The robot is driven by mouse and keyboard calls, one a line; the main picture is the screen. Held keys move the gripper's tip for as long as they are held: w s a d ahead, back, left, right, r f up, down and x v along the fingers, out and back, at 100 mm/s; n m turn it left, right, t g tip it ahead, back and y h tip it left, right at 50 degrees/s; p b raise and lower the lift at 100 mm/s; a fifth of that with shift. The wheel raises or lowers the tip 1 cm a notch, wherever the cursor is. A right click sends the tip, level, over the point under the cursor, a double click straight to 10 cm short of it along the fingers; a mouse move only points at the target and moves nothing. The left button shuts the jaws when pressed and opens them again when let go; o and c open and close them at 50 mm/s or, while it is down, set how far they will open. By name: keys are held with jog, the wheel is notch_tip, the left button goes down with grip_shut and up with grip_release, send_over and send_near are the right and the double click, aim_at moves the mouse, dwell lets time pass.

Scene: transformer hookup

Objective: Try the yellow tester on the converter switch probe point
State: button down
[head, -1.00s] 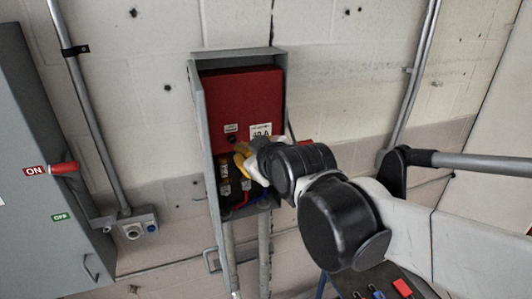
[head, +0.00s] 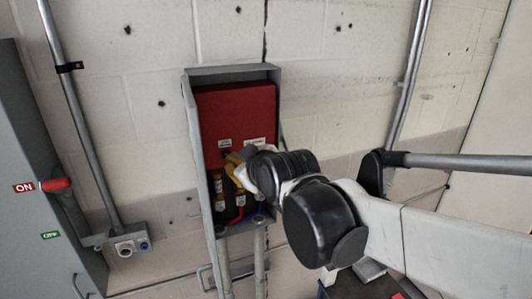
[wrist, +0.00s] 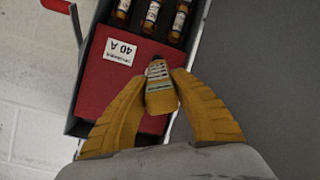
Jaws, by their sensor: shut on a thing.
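A grey box (head: 188,115) on the wall stands open, with a red panel (head: 235,108) filling its upper part. Two small white labels sit low on the panel, a smaller left one (head: 225,143) and a larger right one, partly covered in the head view. The larger label (wrist: 121,51) reads 40 A in the wrist view. A yellow tester (wrist: 160,88) with a printed label is between the two yellow fingers of my gripper (wrist: 160,112), which is shut on it. My gripper is in front of the panel's lower edge. I cannot tell whether the tester's tip touches anything; the probe point is not clear.
Several brown fuses (wrist: 149,17) stand below the red panel, with red and blue cables under them. A grey cabinet (head: 30,130) with a red ON handle (head: 56,185) is at the left. A grey conduit (head: 85,130) runs down the wall between.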

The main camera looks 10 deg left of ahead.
jog(key=shift+w+a, duration=0.3)
jog(key=shift+w, duration=0.2)
dwell(1.3)
jog(key=s+d+p, duration=0.1)
jog(key=s+d, duration=0.2)
jog(key=s, duration=0.3)
jog(key=shift+d, duration=0.3)
dwell(0.6)
